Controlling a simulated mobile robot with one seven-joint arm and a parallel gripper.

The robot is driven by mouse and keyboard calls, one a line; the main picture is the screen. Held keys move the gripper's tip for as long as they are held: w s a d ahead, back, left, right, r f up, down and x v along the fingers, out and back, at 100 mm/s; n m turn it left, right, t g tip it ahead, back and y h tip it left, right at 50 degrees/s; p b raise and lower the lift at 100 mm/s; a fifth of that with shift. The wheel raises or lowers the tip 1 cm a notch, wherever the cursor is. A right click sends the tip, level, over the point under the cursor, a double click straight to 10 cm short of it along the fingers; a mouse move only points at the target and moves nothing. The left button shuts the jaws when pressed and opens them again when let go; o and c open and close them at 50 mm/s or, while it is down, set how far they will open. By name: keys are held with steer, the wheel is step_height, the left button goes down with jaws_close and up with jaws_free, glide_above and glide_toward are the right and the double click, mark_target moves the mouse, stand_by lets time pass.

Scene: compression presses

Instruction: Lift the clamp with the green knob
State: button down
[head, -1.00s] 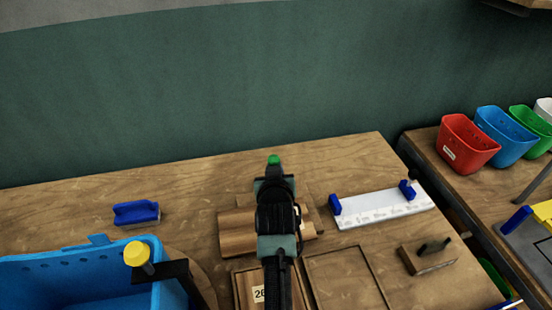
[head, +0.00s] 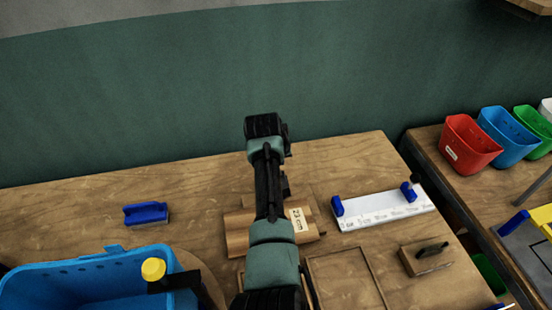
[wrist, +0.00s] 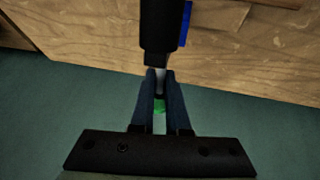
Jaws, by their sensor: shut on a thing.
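The clamp with the green knob shows in the wrist view as a dark bar (wrist: 159,30) with a pale metal piece below it. Its green knob (wrist: 159,105) is partly visible between the fingers. My gripper (wrist: 160,76) is shut on the clamp at its knob end and holds it above the table. In the head view my arm reaches up to a black wrist (head: 266,126) in front of the green wall, and it hides the fingers and the clamp there.
Wooden blocks (head: 238,235) lie under my arm. A white board (head: 380,207) and a small block (head: 428,258) are at the right.

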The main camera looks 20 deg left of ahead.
steer(key=shift+w+a+r, duration=0.1)
steer(key=shift+w+r, duration=0.1)
steer(key=c, duration=1.1)
jaws_free()
steer(key=shift+o, duration=0.9)
steer(key=shift+f, duration=0.1)
steer(key=shift+s, duration=0.1)
steer(key=v, duration=1.3)
steer(key=shift+a, duration=0.1)
